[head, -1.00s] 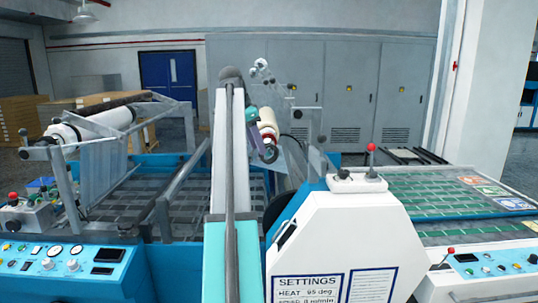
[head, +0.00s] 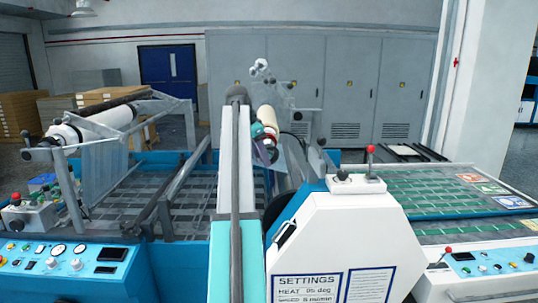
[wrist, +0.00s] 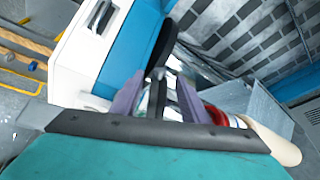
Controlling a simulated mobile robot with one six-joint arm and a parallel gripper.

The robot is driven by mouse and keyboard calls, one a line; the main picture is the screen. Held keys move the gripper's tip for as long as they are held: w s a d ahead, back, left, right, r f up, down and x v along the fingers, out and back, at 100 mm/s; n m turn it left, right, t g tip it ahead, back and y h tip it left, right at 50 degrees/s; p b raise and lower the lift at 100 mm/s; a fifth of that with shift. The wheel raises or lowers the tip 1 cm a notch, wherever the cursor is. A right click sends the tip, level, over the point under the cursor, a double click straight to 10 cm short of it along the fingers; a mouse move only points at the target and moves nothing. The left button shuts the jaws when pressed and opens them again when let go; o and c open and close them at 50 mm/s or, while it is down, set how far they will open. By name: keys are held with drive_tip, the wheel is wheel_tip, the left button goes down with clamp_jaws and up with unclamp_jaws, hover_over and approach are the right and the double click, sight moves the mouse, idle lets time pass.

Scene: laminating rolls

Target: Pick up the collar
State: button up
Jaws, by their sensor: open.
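My gripper (wrist: 158,98) shows two purple fingers, spread apart, in the wrist view. The roll has a red band (head: 271,134) and a dark round end piece (head: 277,154). I cannot tell for sure which part is the collar. In the wrist view the red band (wrist: 217,116) and cream roll (wrist: 272,141) lie to the right of the fingers. Shiny metal shows between the fingers, partly hidden by them.
The white machine housing (head: 345,240) with its settings labels stands close to the right of my arm. A sheet conveyor (head: 440,195) lies further right. A metal frame with another white roll (head: 100,122) stands at the left. Grey cabinets (head: 330,85) line the back.

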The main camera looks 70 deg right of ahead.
drive_tip(key=shift+c, duration=0.5)
clamp_jaws()
drive_tip(key=shift+r+b, duration=0.15)
drive_tip(key=shift+b, duration=0.4)
drive_tip(key=s+a+b, duration=0.2)
drive_tip(key=s+a, duration=0.1)
drive_tip(key=a, duration=0.5)
drive_tip(key=s+a+b, duration=0.3)
drive_tip(key=a, duration=0.5)
drive_tip(key=shift+s+a+r, duration=0.15)
drive_tip(key=shift+s+a, duration=0.1)
drive_tip(key=shift+a, duration=0.15)
